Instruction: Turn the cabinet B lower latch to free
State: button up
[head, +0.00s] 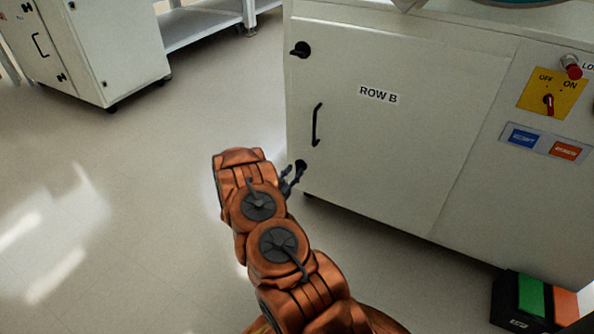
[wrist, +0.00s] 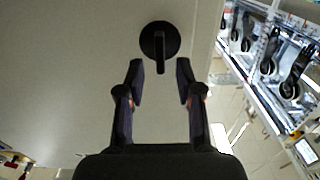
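The cabinet marked ROW B (head: 400,130) stands at the right in the head view. Its lower latch (head: 301,165) is a black knob at the door's lower left, partly hidden by my gripper (head: 291,178). In the wrist view the latch (wrist: 160,45) is a round black disc with a bar handle lying along the picture's vertical. My gripper (wrist: 160,82) is open, its two fingers apart either side of the handle's line. The fingertips appear just short of the handle, with nothing between them.
The upper latch (head: 300,49) and a black door handle (head: 317,125) are on the same door. A yellow switch panel (head: 552,94) is at the right. A pedal box (head: 540,301) stands on the floor at lower right. Open floor (head: 130,210) lies left.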

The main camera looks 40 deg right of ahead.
aim_at(298, 167)
jog(key=shift+b+x, duration=0.5)
jog(key=shift+x, duration=1.2)
grip_shut()
